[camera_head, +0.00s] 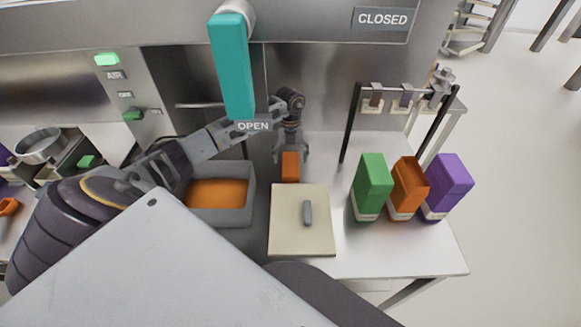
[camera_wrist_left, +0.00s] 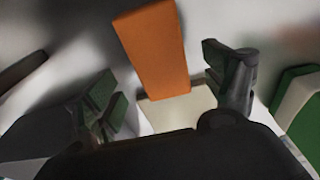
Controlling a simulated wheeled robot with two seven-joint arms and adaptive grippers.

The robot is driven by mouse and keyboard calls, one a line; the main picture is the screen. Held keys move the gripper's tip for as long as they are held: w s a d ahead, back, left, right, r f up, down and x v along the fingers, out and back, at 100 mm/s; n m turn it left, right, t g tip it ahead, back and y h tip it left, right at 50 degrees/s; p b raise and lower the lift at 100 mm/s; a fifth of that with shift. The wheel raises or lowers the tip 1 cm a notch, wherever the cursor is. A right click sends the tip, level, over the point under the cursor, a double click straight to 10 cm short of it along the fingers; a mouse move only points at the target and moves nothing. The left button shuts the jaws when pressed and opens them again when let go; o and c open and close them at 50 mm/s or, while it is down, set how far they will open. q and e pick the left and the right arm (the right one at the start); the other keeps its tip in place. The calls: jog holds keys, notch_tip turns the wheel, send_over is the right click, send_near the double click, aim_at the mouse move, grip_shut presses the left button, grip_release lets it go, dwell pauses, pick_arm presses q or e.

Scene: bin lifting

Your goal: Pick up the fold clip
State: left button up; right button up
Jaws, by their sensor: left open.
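An orange block (camera_head: 290,168) stands behind the cream board, under my left gripper (camera_head: 291,153). In the left wrist view the orange block (camera_wrist_left: 155,50) is large, between and beyond the spread fingers of my left gripper (camera_wrist_left: 165,92). That gripper is open, with a visible gap on the right side, and holds nothing. A small grey oblong piece (camera_head: 307,212) lies on the cream board (camera_head: 285,240). I cannot tell for certain which of these is the fold clip. My right gripper is not in view.
A grey bin (camera_head: 236,213) with orange contents stands left of the board. Green (camera_head: 371,180), orange (camera_head: 407,188) and purple (camera_head: 447,183) boxes stand at the right. A black rack (camera_head: 347,125) stands behind them. A teal handle (camera_head: 232,65) hangs above my left forearm.

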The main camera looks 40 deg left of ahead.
aim_at(291, 162)
pick_arm(q)
jog(key=shift+f, duration=0.1)
jog(key=shift+f+p, duration=0.5)
jog(key=shift+f, duration=2)
jog(key=c, duration=1.2)
jog(key=shift+r, duration=0.1)
jog(key=shift+r+b, duration=0.55)
jog(key=shift+r, duration=4.4)
jog(key=shift+d+f, duration=0.1)
